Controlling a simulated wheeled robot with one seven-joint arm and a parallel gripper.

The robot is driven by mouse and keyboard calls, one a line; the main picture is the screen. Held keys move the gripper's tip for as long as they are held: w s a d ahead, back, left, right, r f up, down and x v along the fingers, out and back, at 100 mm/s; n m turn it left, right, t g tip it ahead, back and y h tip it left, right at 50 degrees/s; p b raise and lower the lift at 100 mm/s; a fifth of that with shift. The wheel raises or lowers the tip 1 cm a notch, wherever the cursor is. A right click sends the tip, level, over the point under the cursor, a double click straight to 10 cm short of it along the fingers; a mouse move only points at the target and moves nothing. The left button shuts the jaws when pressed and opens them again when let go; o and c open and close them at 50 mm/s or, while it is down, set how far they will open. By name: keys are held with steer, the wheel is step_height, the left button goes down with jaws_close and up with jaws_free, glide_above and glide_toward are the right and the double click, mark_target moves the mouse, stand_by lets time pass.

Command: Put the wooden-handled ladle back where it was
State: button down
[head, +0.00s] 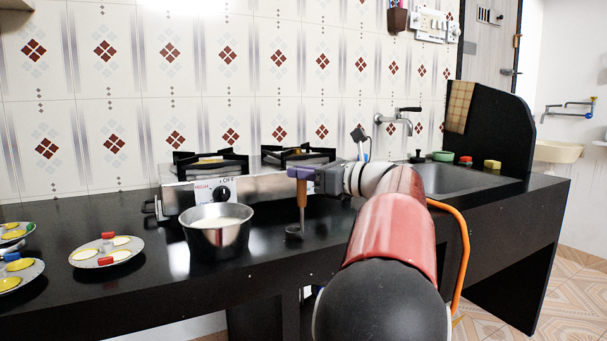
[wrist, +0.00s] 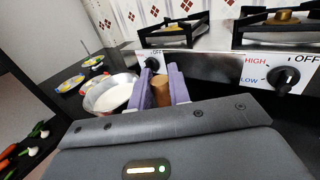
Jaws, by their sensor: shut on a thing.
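The wooden-handled ladle (head: 302,200) hangs upright from my gripper (head: 304,174), its bowl down, close to or on the black counter; I cannot tell if it touches. My gripper's purple fingers (wrist: 163,88) are shut on the wooden handle (wrist: 160,91), which shows between them in the wrist view. A steel pot (head: 215,238) with white liquid stands on the counter just left of the ladle. The pot also shows in the wrist view (wrist: 94,96), left of the fingers.
A two-burner stove (head: 176,200) stands behind the pot and gripper. Plates with yellow pieces (head: 106,255) lie on the counter at left. A sink (head: 440,176) with a tap (head: 398,122) is at right. Vegetables (wrist: 38,131) show at the wrist view's left edge.

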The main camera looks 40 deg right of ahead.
steer(key=shift+f, duration=0.15)
steer(key=c, duration=1.3)
jaws_free()
steer(key=shift+s+d, duration=0.1)
steer(key=shift+s, duration=0.1)
steer(key=v, duration=1.2)
steer(key=w+a+f+n+g, duration=0.1)
steer(key=a+f+n+g, duration=0.55)
steer(key=a, duration=0.75)
steer(key=w+a+f+n+g, duration=0.1)
steer(key=a+f+n+g, duration=0.2)
steer(key=a+f+n, duration=0.8)
steer(key=s+a+f+n+h, duration=0.2)
steer(key=s+a+f+n, duration=0.1)
steer(key=n, duration=0.2)
steer(key=s+a+f+n+g+h, duration=0.1)
steer(key=s+a+f+n+h, duration=0.1)
steer(key=s+a+f+n, duration=0.1)
steer(key=s+a+f+n+g+h, duration=0.1)
steer(key=s+a+f+n, duration=0.3)
steer(key=f+n, duration=0.1)
steer(key=shift+s+n+h, duration=0.4)
steer(key=shift+n, duration=0.45)
